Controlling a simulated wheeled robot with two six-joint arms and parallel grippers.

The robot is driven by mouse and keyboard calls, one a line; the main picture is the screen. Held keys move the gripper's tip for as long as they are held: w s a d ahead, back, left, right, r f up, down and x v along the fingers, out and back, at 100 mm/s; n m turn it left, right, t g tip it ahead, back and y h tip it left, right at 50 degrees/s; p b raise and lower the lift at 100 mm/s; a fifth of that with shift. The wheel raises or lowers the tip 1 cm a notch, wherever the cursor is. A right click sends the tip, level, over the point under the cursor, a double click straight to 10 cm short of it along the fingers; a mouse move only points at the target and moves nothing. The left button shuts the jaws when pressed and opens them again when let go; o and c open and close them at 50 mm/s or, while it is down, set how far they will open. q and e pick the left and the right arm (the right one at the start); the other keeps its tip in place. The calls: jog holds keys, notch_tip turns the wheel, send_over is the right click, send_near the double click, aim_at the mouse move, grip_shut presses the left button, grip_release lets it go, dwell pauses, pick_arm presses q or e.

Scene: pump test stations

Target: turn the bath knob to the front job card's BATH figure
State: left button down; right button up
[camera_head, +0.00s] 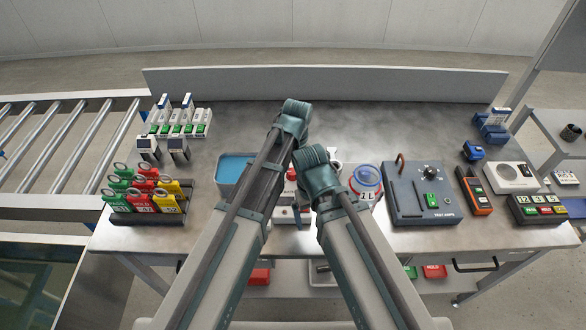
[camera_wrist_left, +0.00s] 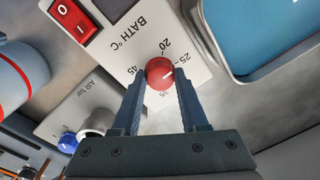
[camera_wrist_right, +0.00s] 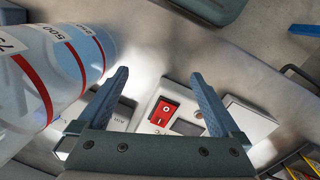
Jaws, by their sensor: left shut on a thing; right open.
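The red bath knob (camera_wrist_left: 160,73) sits on a white panel (camera_wrist_left: 141,27) marked "BATH °C" in the left wrist view. Figures 20, 25, 35 and 45 ring it. Its white pointer line faces right, on the side of the 25 and 35 figures; the exact reading is unclear. My left gripper (camera_wrist_left: 160,80) is shut on the knob, one finger on each side. My right gripper (camera_wrist_right: 160,73) is open and empty above the bench, near the red rocker switch (camera_wrist_right: 163,113). I cannot pick out a readable front job card in any view.
The blue bath (camera_head: 236,168) lies left of my arms. A marked jar (camera_wrist_right: 62,62) stands close beside my right gripper. A blue AIR knob (camera_wrist_left: 67,142) is near my left gripper. Coloured tags (camera_head: 145,190) stand at left; a test box (camera_head: 425,205) is at right.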

pick_arm(q)
jog(key=shift+m, duration=0.9)
jog(key=shift+c, duration=2.2)
grip_release()
jog(key=shift+r, duration=0.1)
pick_arm(e)
jog(key=shift+r, duration=0.1)
pick_arm(q)
notch_tip(320, 180, up, 14)
jog(key=p, duration=1.4)
jog(key=shift+s+d+f, duration=0.2)
jog(key=shift+s+d, duration=0.05)
jog(key=shift+s, duration=0.05)
pick_arm(e)
notch_tip(320, 180, up, 14)
jog(key=shift+f, duration=0.2)
pick_arm(q)
jog(key=shift+f, duration=0.15)
pick_arm(e)
jog(key=shift+f, duration=0.15)
pick_arm(q)
jog(key=f+b, duration=1.2)
jog(key=b, duration=0.1)
jog(key=shift+w+a+f, duration=0.25)
jog(key=shift+f, duration=0.15)
pick_arm(e)
notch_tip(320, 180, down, 13)
jog(key=shift+r, duration=0.15)
